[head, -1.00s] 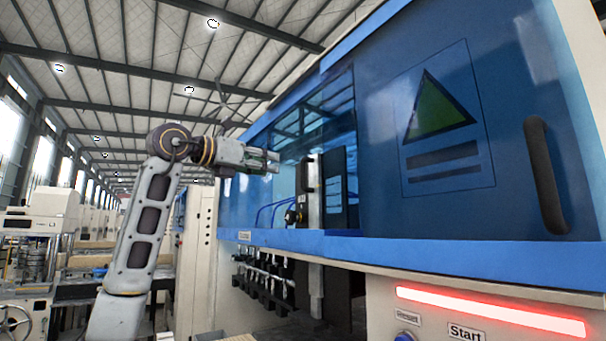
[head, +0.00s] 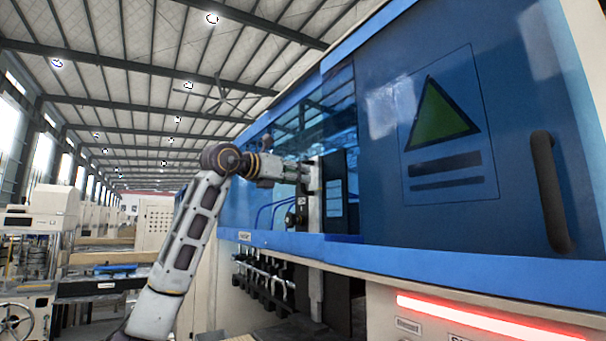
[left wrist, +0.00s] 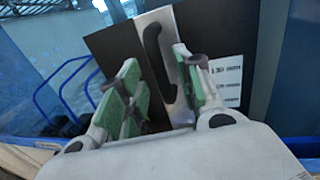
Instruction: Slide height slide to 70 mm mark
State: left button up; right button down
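The height slide appears in the head view as a pale vertical bar (head: 315,215) in the machine's opening. In the left wrist view it is a silver plate (left wrist: 180,108) with a dark, curved handle (left wrist: 153,50). My left gripper (head: 305,177) is at the upper part of the bar. In the left wrist view its green-padded fingers (left wrist: 163,78) are apart, with the handle showing between them. I cannot tell whether they touch it. No 70 mm mark is readable. My right gripper is out of view.
A dark panel (head: 336,192) with pale labels (left wrist: 228,82) stands right beside the slide. A round black knob (head: 290,218) is at its left. Blue hoses (left wrist: 62,98) curve on the left. A blue door (head: 445,215) with a dark handle (head: 551,190) covers the right side.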

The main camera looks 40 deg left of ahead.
pick_arm(q)
jog(key=shift+w+d+p, duration=0.1)
jog(key=shift+w+p, duration=0.2)
jog(key=shift+w, duration=1.15)
grip_shut()
